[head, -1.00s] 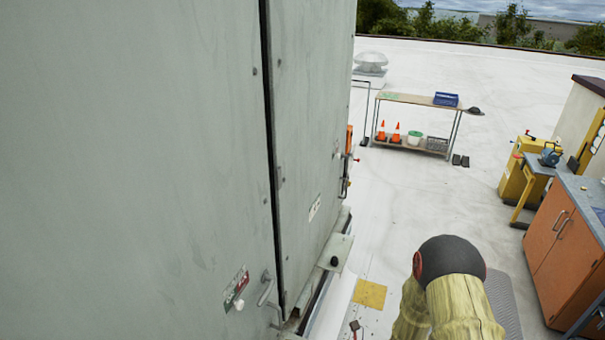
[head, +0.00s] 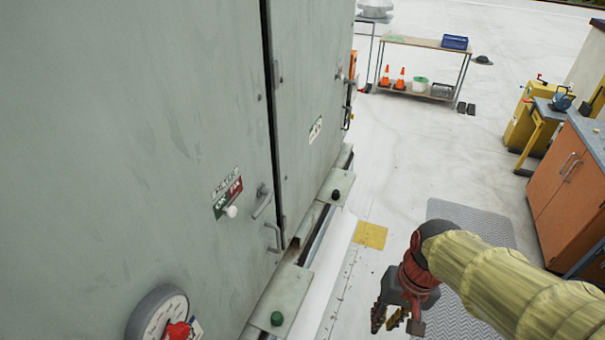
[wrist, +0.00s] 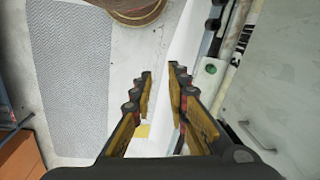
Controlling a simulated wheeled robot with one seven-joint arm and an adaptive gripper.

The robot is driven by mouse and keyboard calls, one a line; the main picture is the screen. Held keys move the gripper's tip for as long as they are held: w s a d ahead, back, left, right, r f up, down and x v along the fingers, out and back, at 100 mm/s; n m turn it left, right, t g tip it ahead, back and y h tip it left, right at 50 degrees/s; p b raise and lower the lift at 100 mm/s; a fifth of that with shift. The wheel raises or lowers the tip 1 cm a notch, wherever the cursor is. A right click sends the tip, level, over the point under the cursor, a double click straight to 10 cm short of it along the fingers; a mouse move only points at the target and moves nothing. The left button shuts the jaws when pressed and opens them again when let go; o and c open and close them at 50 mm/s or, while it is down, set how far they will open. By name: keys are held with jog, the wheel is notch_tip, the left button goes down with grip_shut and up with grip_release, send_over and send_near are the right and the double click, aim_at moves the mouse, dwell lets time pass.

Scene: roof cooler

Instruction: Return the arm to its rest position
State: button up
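My arm (head: 490,270), in a yellow ribbed sleeve, reaches in from the lower right of the head view and bends down at a dark joint. My gripper (head: 393,318) hangs from it, pointing down over the pale roof, right of the grey cabinet (head: 130,130). In the wrist view my gripper (wrist: 161,75) has its two yellow-and-black fingers apart, with nothing between them. It touches nothing that I can see.
The cabinet has an on/off switch (head: 230,207), a gauge (head: 160,315) and a ledge with a green button (head: 277,318). A grey mat (head: 465,215) lies beside my arm. Orange cupboards (head: 560,195) stand at right. A shelf table (head: 415,42) stands farther back. Open roof lies between.

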jog(key=t+b, duration=0.2)
jog(key=b, duration=0.1)
jog(key=d+r+n+t+h+b, duration=0.1)
jog(key=b, duration=0.2)
jog(key=s+r+t+b, duration=0.1)
jog(key=t+b, duration=0.1)
jog(key=b, duration=0.1)
jog(key=shift+s+d+r+n+t+b, duration=0.1)
jog(key=shift+d+r+n+t+b, duration=0.1)
jog(key=shift+d+n+t+b, duration=0.15)
jog(key=shift+a, duration=0.15)
